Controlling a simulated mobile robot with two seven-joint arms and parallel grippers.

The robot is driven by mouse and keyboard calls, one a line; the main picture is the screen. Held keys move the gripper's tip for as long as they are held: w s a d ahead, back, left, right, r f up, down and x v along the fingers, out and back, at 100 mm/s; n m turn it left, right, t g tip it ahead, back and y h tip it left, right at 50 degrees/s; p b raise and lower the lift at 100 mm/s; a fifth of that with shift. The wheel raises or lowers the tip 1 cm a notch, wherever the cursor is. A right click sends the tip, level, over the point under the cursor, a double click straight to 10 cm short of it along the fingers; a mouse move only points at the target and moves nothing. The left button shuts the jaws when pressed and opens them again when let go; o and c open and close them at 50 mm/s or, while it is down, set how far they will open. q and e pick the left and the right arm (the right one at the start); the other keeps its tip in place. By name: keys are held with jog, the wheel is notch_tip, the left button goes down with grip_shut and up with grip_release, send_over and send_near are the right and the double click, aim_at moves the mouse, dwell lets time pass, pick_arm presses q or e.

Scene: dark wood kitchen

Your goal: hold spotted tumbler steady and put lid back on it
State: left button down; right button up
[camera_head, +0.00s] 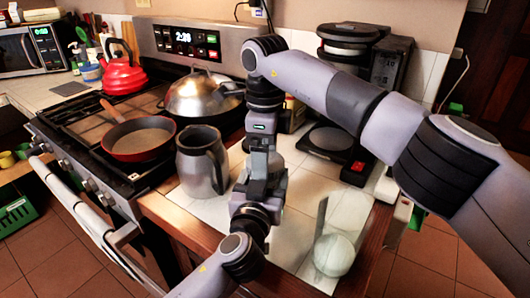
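My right gripper (262,150) points down over the tiled counter, its arm coming from the right and bending down. My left gripper (262,188) is just below it in the picture, its arm coming from the bottom. The two overlap, and their fingertips cannot be made out. I cannot make out a spotted tumbler or its lid; anything between the grippers is hidden by them. A grey jug (199,165) with a dark handle stands upright to their left. A pale round object (334,254) sits on the counter to the right, with a see-through upright shape (347,212) behind it.
A stove (75,150) at the left holds a red pan (138,140), a red kettle (122,72) and a domed metal pot lid (198,95). A black coffee machine (360,60) stands at the back of the tiled counter. The counter's wooden edge (375,235) is at the right.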

jog(key=shift+c, duration=0.8)
jog(key=m, duration=0.8)
jog(key=shift+m, duration=0.3)
jog(key=o, duration=1)
notch_tip(320, 180, up, 8)
jog(key=shift+f, duration=0.25)
